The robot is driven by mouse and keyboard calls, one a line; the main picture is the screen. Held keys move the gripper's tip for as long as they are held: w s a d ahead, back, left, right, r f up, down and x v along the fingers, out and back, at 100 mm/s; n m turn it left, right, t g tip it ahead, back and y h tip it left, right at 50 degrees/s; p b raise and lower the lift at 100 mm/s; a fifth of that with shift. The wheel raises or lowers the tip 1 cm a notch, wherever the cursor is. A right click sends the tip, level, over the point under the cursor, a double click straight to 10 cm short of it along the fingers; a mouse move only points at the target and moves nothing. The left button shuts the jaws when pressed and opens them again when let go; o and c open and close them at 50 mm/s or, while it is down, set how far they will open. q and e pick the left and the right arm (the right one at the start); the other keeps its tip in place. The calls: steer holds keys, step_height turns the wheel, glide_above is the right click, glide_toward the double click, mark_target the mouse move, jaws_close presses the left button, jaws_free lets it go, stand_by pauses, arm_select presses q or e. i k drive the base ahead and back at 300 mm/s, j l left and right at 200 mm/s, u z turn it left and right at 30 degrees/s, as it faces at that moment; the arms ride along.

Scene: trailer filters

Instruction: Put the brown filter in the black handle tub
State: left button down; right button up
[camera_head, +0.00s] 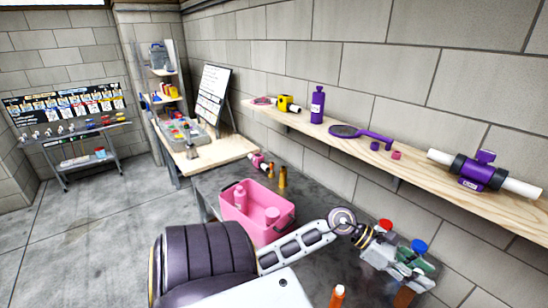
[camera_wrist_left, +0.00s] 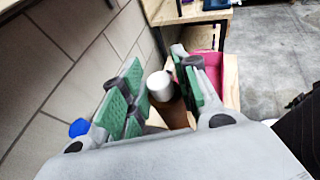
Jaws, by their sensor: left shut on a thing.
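My left gripper (camera_head: 408,278) is at the lower right of the head view, over the dark bench. It is shut on the brown filter (camera_head: 403,298), whose brown body shows below the fingers. In the left wrist view the filter's brown body (camera_wrist_left: 172,112) and white end stand between the green pads of my left gripper (camera_wrist_left: 160,92). A pink tub (camera_head: 240,222) stands on the bench left of the gripper, with pink items inside. My right gripper is not in view.
A wooden shelf (camera_head: 410,167) on the wall above holds purple items and a white pipe. Red and blue caps (camera_head: 419,246) show close behind the gripper. An orange bottle (camera_head: 337,297) stands at the front. Two brass pieces (camera_head: 282,177) stand behind the tub.

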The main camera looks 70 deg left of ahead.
mark_target(262, 220)
steer(key=k+j+u, duration=0.35)
steer(key=k+u, duration=0.15)
steer(key=j+u, duration=0.3)
steer(key=j, duration=0.5)
steer(key=j+u, duration=0.3)
steer(key=j, duration=0.5)
steer(key=i, duration=0.05)
